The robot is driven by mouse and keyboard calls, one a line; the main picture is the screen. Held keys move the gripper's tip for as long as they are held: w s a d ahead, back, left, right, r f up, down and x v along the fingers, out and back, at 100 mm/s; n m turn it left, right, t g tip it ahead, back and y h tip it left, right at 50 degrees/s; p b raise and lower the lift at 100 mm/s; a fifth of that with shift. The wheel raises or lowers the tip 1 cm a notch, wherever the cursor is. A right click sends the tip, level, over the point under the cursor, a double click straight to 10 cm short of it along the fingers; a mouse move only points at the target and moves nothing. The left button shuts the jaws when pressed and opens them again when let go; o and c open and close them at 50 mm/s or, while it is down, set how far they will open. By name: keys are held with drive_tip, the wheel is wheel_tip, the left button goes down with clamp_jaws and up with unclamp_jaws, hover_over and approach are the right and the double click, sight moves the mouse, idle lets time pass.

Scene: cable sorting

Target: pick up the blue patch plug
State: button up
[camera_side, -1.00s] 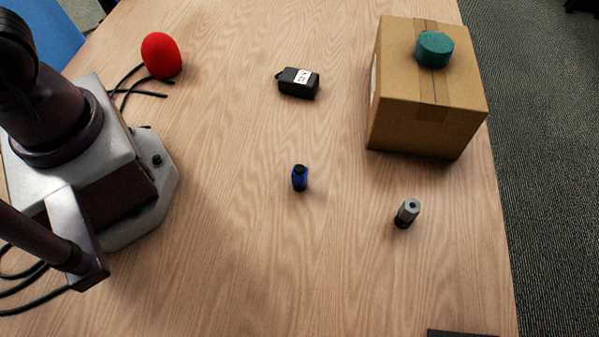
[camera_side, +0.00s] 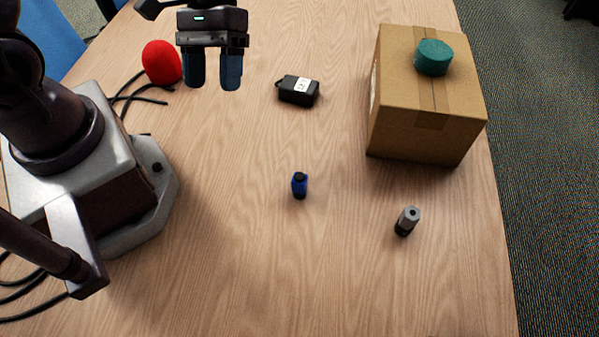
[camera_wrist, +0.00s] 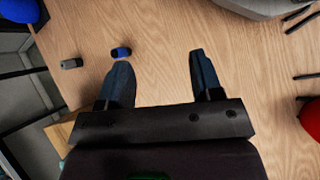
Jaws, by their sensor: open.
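The blue patch plug (camera_side: 299,186) is a small blue cylinder with a black end, near the middle of the wooden table. It also shows in the wrist view (camera_wrist: 121,52), just beyond the tip of the left finger in the picture. My gripper (camera_side: 213,84) is high above the table at the upper left in the side view, well apart from the plug. Its two blue-grey fingers are spread with nothing between them; they also show in the wrist view (camera_wrist: 158,68).
A grey plug (camera_side: 407,221) lies right of the blue one. A black adapter (camera_side: 298,90) lies behind it. A red foam ball (camera_side: 162,62) is at the left. The table around the blue plug is clear.

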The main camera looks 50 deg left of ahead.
sight(303, 184)
drive_tip(key=w+d+f+n+t+h, duration=0.2)
drive_tip(key=w+d+f+n+h, duration=0.45)
drive_tip(key=d+n+h, duration=0.4)
drive_tip(key=shift+h, duration=0.75)
drive_tip(key=f, duration=0.7)
drive_tip(key=shift+s+a+f, duration=0.1)
drive_tip(key=shift+s+f, duration=0.2)
drive_tip(key=shift+f, duration=0.05)
drive_tip(key=d, duration=0.4)
drive_tip(key=s+d, duration=0.1)
drive_tip(key=d, duration=0.1)
drive_tip(key=shift+d, duration=0.2)
drive_tip(key=c, duration=1)
drive_tip(key=shift+r, duration=0.1)
